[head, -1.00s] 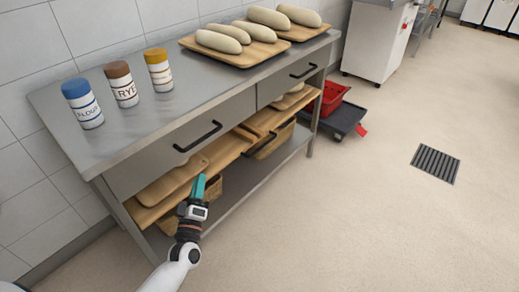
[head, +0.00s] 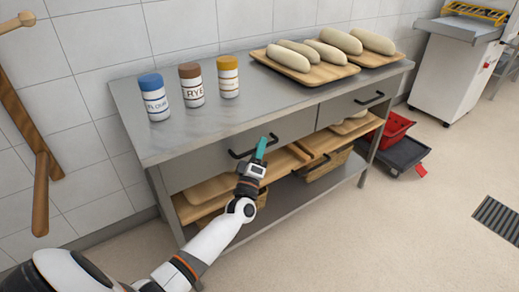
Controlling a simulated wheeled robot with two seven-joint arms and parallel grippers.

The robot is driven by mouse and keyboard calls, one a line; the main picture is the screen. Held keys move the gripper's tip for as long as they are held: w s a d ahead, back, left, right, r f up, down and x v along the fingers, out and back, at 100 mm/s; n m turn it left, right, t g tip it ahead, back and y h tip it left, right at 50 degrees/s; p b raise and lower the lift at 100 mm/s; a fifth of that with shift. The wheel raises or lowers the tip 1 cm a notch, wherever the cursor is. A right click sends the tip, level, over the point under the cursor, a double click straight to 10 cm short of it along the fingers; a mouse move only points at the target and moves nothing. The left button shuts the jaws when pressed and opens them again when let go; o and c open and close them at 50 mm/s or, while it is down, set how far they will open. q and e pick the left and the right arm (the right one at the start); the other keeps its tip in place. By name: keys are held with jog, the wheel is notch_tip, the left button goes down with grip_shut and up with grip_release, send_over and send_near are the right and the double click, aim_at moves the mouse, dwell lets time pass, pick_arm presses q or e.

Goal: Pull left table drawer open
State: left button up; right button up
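The steel table (head: 160,125) has a left drawer (head: 197,167) in its front, and it looks shut. Its black bar handle (head: 236,154) runs along the drawer front. My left gripper (head: 261,147), with teal fingers, is in front of the right part of this handle and hides some of it. The fingers point up and slightly right. I cannot tell whether they touch the handle, or whether they are open or shut. The right drawer (head: 340,108) has its own black handle (head: 369,98). My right gripper is not in view.
Flour (head: 154,98), rye (head: 191,86) and yellow-lidded (head: 228,78) jars stand on the table, beside dough loaves on wooden boards (head: 300,73). Boards and baskets fill the space below. A red crate (head: 395,128) on a dark dolly stands right. A wooden rack (head: 40,150) is left. Floor in front is clear.

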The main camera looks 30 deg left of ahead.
pick_arm(q)
grip_shut()
dwell(0.4)
